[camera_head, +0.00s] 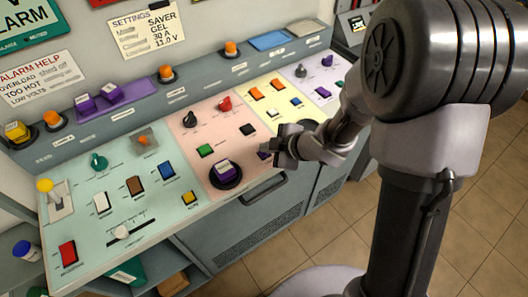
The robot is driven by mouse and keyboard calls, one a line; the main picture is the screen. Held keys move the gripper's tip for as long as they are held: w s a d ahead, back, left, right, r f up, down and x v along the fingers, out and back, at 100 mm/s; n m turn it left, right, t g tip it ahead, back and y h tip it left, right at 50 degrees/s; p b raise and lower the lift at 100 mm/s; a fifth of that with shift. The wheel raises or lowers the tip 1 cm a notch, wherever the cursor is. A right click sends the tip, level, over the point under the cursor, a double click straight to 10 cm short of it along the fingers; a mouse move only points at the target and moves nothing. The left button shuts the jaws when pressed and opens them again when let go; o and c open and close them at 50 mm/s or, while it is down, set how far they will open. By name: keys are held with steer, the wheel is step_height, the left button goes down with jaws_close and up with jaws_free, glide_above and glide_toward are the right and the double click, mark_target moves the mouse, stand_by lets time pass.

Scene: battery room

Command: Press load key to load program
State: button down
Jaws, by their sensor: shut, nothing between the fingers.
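A sloped control console (120,245) carries coloured panels with many keys and knobs. My gripper (274,155) is shut and empty, over the right edge of the pink panel. A small purple key (263,155) shows just left of the fingertips and is partly covered; I cannot tell whether they touch. A black key (248,129) and a green key (206,151) lie further left on the pink panel. A purple-capped round control (224,171) sits at its lower part. The key labels are too small to read, so I cannot tell which is the load key.
A red knob (225,103) and a black knob (190,119) stand up at the back of the pink panel. A yellow-topped lever (46,186) rises at the left. Orange buttons (166,72) line the back ledge. Tiled floor (290,240) is open in front.

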steer(key=shift+f, duration=0.3)
stand_by(0.5)
steer(key=shift+r+p, duration=0.65)
steer(key=shift+r, duration=0.25)
step_height(320, 180, up, 5)
steer(key=p, duration=0.5)
steer(key=shift+r, duration=0.15)
